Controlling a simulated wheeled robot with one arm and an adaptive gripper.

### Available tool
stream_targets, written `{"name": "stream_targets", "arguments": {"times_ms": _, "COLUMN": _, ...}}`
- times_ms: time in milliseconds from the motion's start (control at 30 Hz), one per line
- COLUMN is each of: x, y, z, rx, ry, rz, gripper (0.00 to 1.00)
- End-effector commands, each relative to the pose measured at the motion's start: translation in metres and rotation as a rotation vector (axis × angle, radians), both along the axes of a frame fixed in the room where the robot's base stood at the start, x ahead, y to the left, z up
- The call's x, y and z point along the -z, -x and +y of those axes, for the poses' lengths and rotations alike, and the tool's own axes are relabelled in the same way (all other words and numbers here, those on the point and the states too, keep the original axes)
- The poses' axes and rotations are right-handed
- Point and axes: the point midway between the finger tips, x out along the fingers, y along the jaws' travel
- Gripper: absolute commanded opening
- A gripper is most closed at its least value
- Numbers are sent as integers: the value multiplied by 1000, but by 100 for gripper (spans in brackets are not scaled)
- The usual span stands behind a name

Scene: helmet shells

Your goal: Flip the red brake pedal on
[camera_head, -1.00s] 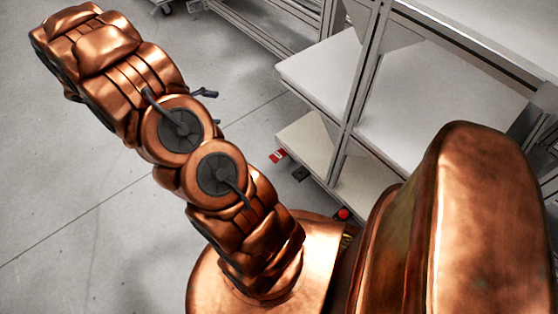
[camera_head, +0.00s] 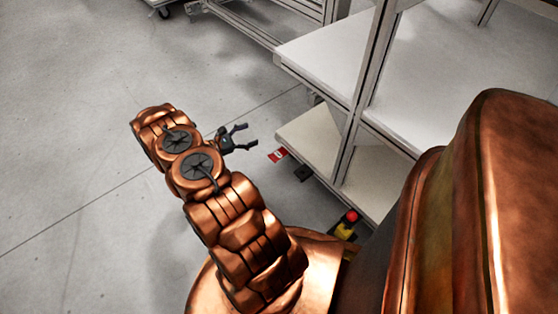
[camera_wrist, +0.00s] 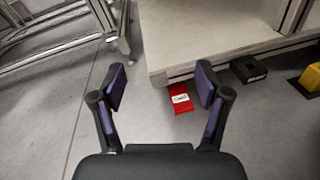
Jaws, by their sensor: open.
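The red brake pedal (camera_head: 278,155) is a small red plate with a white label, low by the floor at the bottom edge of the shelf cart. It also shows in the wrist view (camera_wrist: 181,98), just beyond and between my fingertips, nearer the right one. My gripper (camera_head: 248,136) is open and empty, with its fingers pointing toward the cart. In the wrist view my gripper (camera_wrist: 160,86) has its two fingers wide apart, and no contact with the pedal shows.
The cart's lower shelf (camera_wrist: 215,35) overhangs just behind the pedal. A black pedal (camera_wrist: 249,68) is to its right, and a yellow base (camera_wrist: 309,80) further right. A red button (camera_head: 351,215) tops a yellow base. Open grey floor (camera_head: 80,120) lies to the left.

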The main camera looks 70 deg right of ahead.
Motion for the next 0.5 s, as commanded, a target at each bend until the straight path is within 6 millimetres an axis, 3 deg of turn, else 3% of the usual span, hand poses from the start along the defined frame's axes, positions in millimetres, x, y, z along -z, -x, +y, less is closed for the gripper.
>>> {"name": "stream_targets", "arguments": {"times_ms": 33, "x": 32, "y": 7, "z": -4, "rx": -13, "ry": -4, "rz": 28, "gripper": 75}}
{"name": "stream_targets", "arguments": {"times_ms": 200, "x": 98, "y": 23, "z": -17, "rx": -65, "ry": -8, "rz": 101, "gripper": 75}}
{"name": "stream_targets", "arguments": {"times_ms": 400, "x": 162, "y": 42, "z": -24, "rx": -120, "ry": -18, "rz": 169, "gripper": 75}}
{"name": "stream_targets", "arguments": {"times_ms": 500, "x": 180, "y": 47, "z": -26, "rx": -137, "ry": -19, "rz": 187, "gripper": 75}}
